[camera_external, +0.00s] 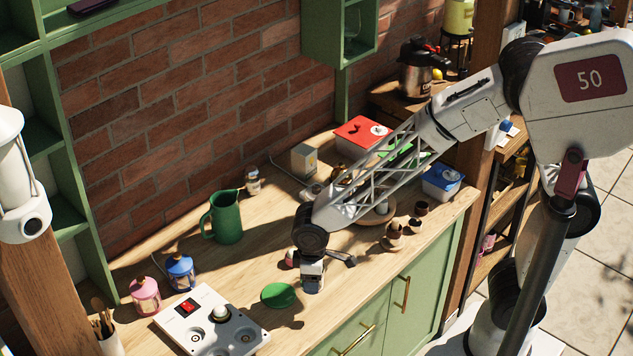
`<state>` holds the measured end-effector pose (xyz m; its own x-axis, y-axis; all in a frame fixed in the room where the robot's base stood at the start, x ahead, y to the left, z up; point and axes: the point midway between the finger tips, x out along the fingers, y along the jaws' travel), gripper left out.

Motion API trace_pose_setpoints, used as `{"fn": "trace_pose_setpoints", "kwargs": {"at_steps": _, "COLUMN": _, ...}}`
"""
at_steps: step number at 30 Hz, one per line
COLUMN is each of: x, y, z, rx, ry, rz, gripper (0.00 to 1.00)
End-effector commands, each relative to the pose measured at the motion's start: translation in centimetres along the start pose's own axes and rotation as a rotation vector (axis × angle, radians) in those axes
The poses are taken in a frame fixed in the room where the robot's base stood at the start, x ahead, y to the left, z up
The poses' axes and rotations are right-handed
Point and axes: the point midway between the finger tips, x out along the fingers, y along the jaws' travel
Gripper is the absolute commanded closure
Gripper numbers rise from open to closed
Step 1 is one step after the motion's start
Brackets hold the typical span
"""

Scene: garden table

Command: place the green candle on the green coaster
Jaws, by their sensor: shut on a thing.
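The green coaster (278,295) is an oval green disc lying flat on the wooden counter, with nothing seen on it. My gripper (312,285) points down just right of the coaster, low over the counter. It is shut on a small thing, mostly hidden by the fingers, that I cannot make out. I cannot clearly pick out the green candle anywhere in view.
Left of the coaster is a white panel (190,308) with a red display. A blue lantern (180,271), a pink lantern (145,297) and a green pitcher (223,218) stand further left and back. Small wooden cups (394,236) and a blue-lidded box (442,181) are right.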

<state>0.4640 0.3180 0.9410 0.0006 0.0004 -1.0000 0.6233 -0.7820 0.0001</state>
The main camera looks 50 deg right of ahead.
Motion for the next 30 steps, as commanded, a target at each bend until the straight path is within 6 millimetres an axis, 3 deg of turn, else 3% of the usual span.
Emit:
{"fn": "trace_pose_setpoints", "kwargs": {"at_steps": 18, "x": 0.8, "y": 0.6, "z": -8.1, "rx": 0.0, "ry": 0.0, "rz": 0.0, "gripper": 0.79}}
{"fn": "trace_pose_setpoints", "kwargs": {"at_steps": 30, "x": 0.9, "y": 0.7, "z": -9.2, "rx": 0.0, "ry": 0.0, "rz": 0.0, "gripper": 0.79}}
